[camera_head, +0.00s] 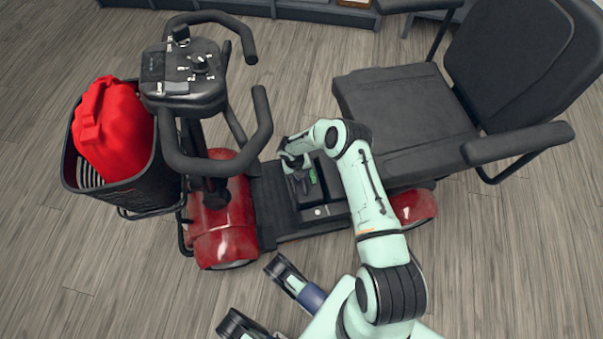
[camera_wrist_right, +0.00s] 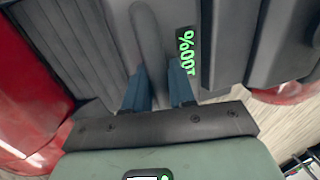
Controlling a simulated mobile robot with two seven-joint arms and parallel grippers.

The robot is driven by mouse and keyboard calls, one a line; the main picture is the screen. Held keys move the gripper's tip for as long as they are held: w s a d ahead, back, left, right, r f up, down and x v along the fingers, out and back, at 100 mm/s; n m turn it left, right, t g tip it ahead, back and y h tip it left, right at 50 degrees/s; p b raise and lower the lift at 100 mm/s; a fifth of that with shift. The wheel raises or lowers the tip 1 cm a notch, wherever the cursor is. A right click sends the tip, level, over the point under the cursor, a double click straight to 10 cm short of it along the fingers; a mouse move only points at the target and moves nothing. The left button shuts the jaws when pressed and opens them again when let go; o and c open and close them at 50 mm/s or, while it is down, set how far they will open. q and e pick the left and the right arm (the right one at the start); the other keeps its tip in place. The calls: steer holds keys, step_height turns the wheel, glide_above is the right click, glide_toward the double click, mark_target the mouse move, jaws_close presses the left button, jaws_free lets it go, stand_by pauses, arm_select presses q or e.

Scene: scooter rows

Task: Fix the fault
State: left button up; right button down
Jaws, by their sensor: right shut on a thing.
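A red mobility scooter (camera_head: 225,232) stands on the wood floor. A dark battery pack (camera_head: 322,187) sits on its footboard in front of the seat. In the right wrist view, a green "100%" readout (camera_wrist_right: 186,53) shows upside down on the pack, beside a dark raised handle (camera_wrist_right: 150,45). My right gripper (camera_head: 300,172) is shut on this handle; its blue fingers (camera_wrist_right: 160,92) stand on either side of it. The pack's underside and seating are hidden. My left gripper (camera_head: 250,292) is open and empty near the bottom edge, apart from the scooter.
The tiller's handlebars and control panel (camera_head: 188,72) rise left of my right gripper. A basket (camera_head: 150,190) holds a red item (camera_head: 112,130). The black seat (camera_head: 405,112) with armrest stands close on the right. Floor (camera_head: 110,285) is free at lower left.

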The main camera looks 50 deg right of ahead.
arm_select(q)
steer(key=shift+f+b, duration=0.3)
arm_select(e)
steer(key=shift+s+d+f, duration=0.1)
steer(key=shift+f, duration=0.15)
stand_by(0.4)
steer(key=c, duration=0.9)
jaws_free()
steer(key=shift+o, duration=0.2)
steer(key=shift+f, duration=0.1)
steer(key=shift+w+r, duration=0.2)
steer(key=shift+r, duration=0.45)
arm_select(q)
steer(key=w+r+t+p, duration=0.2)
steer(key=w+r+p, duration=0.1)
steer(key=w+r, duration=0.2)
steer(key=shift+w+d+r+p, duration=0.15)
steer(key=shift+d+p, duration=0.2)
arm_select(e)
steer(key=v, duration=1.2)
steer(key=shift+s+r, duration=0.15)
